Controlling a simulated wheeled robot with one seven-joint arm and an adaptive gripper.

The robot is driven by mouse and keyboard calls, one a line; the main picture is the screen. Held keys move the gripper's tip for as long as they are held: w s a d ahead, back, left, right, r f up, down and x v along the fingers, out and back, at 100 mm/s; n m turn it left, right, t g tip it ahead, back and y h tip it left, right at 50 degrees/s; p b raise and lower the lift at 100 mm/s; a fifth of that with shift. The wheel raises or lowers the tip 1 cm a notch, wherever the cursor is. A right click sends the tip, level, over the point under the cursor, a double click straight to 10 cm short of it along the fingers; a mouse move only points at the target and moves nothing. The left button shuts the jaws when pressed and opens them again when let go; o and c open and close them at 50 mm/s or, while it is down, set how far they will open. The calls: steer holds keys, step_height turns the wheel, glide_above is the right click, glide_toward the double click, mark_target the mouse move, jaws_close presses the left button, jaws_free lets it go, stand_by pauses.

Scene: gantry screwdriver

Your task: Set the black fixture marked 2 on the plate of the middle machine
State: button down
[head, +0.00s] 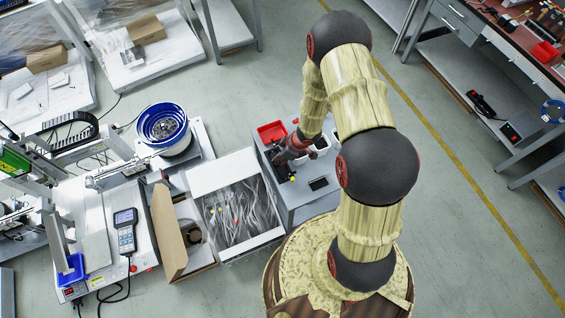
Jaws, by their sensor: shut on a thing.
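My gripper (285,160) is over the small grey table (305,204) at the centre. It is shut on a dark piece that looks like a black fixture (284,174), low over or on the tabletop; I cannot tell which. The fixture is small and partly hidden by the gripper, and no number on it can be read. A gantry machine (140,245) with a pale work plate (92,232) stands at the left, apart from my gripper. From this view I cannot tell whether it is the middle machine.
A red bin (271,131) and a white bin (320,146) stand on the grey table. Between table and machine are a plastic-lined box (240,216) and an open carton (170,232). A blue bowl feeder (163,125) stands behind. Open floor (460,230) lies at the right.

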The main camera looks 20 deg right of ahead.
steer(key=shift+w+d+f, duration=0.25)
steer(key=shift+d+f, duration=0.25)
steer(key=shift+f, duration=0.1)
steer(key=shift+d+f+b, duration=0.15)
steer(key=shift+f+b, duration=0.5)
steer(key=shift+f, duration=0.25)
steer(key=shift+d+f+b, duration=0.1)
steer(key=shift+f+b, duration=0.55)
steer(key=shift+f, duration=0.25)
steer(key=c, duration=1.9)
jaws_free()
steer(key=shift+f, duration=0.1)
